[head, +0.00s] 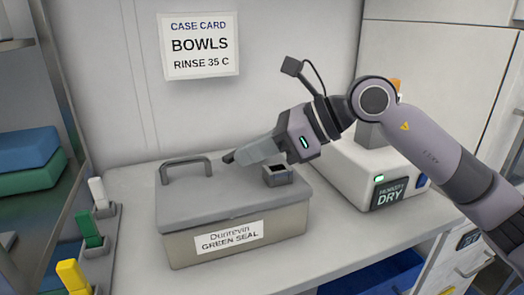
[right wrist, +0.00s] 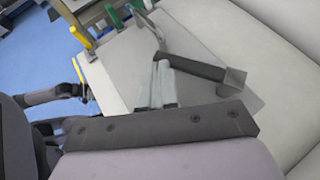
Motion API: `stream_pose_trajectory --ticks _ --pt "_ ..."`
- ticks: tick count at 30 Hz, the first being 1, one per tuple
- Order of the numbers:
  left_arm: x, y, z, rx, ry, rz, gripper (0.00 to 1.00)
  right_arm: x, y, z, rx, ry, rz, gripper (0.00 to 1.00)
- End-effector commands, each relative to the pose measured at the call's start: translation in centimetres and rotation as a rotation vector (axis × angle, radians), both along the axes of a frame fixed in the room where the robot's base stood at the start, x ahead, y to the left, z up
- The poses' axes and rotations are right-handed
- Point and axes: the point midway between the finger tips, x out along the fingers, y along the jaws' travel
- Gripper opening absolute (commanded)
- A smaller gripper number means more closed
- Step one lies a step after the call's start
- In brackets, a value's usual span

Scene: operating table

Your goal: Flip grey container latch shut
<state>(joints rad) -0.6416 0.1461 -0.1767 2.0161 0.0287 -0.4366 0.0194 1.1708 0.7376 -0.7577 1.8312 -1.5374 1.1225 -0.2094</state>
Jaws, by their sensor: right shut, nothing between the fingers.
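The grey container (head: 235,247) stands on the counter, with a grey lid, an arched handle (head: 186,161) and a label reading "Dunrevin GREEN SEAL". A dark grey square block (head: 277,176), which looks like part of the latch, sits at the lid's right side. In the right wrist view the latch (right wrist: 195,67) shows as a dark bar with a square end. My right gripper (head: 229,157) is shut and empty above the lid, between handle and block; its fingertips (right wrist: 164,68) appear close to the bar. Whether they touch it I cannot tell. My left gripper is not in view.
A white device reading "DRY" (head: 342,185) stands right of the container, behind my right arm. White, green and yellow items (head: 88,228) stand in holders at the left. Blue and green boxes (head: 30,165) lie on a shelf. The counter's front is clear.

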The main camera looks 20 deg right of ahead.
Motion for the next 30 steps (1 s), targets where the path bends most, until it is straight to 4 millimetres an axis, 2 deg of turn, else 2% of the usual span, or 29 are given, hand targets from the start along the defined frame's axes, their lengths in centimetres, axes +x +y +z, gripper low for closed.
stream_pose_trajectory --ticks 15,30 --pt "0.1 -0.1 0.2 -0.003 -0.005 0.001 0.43 0.9 -1.3 0.0 -0.001 0.001 -0.001 0.0" --pt "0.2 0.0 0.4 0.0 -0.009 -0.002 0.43 0.9 -1.5 0.3 0.0 0.0 0.001 0.0"
